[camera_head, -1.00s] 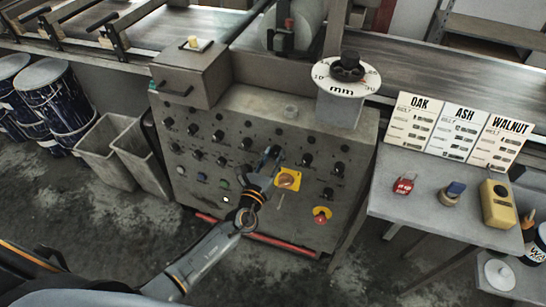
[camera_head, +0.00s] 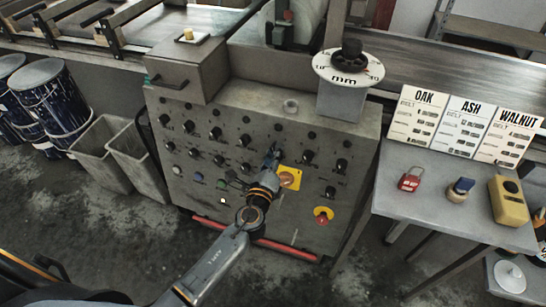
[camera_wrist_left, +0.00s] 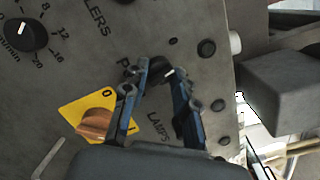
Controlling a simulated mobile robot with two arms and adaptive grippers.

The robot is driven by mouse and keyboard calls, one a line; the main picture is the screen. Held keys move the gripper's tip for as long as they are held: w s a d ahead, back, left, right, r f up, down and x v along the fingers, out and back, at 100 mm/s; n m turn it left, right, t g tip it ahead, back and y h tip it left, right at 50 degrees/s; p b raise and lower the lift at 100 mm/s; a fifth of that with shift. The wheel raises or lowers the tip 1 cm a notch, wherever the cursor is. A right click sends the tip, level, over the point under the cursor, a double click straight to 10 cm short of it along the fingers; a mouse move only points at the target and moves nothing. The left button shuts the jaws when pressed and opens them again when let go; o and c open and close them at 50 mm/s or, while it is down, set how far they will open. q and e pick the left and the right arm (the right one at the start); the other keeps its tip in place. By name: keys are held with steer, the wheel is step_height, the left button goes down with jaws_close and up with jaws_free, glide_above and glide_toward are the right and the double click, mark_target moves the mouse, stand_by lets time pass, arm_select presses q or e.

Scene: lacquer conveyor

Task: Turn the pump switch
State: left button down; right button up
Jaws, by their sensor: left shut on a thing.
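The control panel (camera_head: 225,130) faces me with rows of black knobs. My left gripper (camera_head: 272,155) is at the panel, just left of and above a yellow plate with a copper-coloured rotary switch (camera_head: 287,179). In the left wrist view, my left gripper (camera_wrist_left: 163,78) has its fingers on both sides of a small black knob (camera_wrist_left: 158,70) with a white mark, and is shut on it. The label beside this knob starts with "P"; a finger hides the rest. A "LAMPS" label sits below it. The head view hides the knob behind the fingers. My right gripper is not in view.
The yellow plate (camera_wrist_left: 72,108), marked 0 and 1, lies close beside the left finger. A red emergency button (camera_head: 322,214) is lower right on the panel. A side table (camera_head: 390,205) holds a red padlock (camera_head: 409,180) and a yellow box (camera_head: 508,203).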

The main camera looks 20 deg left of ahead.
arm_select(q)
steer(key=shift+n+y+b, duration=0.3)
steer(key=shift+n+b, duration=0.05)
steer(key=shift+n, duration=1.45)
steer(key=c, duration=1)
jaws_free()
steer(key=shift+c, duration=0.2)
steer(key=s+d, duration=0.1)
steer(key=s, duration=1.1)
steer(key=shift+d+r, duration=0.15)
steer(key=shift+r, duration=0.25)
